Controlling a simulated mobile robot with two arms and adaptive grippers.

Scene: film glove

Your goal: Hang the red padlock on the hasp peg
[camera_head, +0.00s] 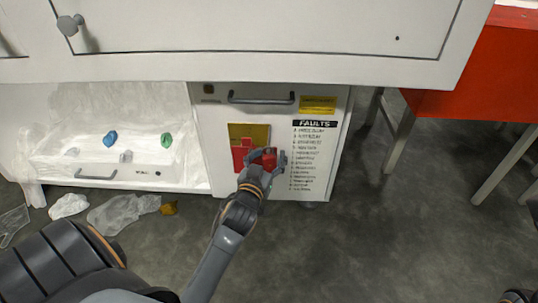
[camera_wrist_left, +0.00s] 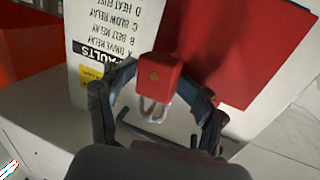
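The red padlock (camera_head: 269,160) is between the fingers of my left gripper (camera_head: 266,157) in the head view, in front of the white cabinet's lower panel. In the left wrist view the padlock (camera_wrist_left: 158,74) has its metal shackle (camera_wrist_left: 152,109) pointing toward the picture's bottom. The fingertips of my left gripper (camera_wrist_left: 160,72) close on its two sides. A red sheet (camera_wrist_left: 235,45) lies behind it; in the head view it overlaps a yellow plate (camera_head: 259,132). I cannot make out the hasp peg; the gripper and padlock may hide it. My right gripper does not show.
A faults list (camera_head: 310,160) is right of the gripper, with a drawer handle (camera_head: 262,98) above. Crumpled film (camera_head: 120,212) lies on the floor. A red table (camera_head: 480,75) stands at right.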

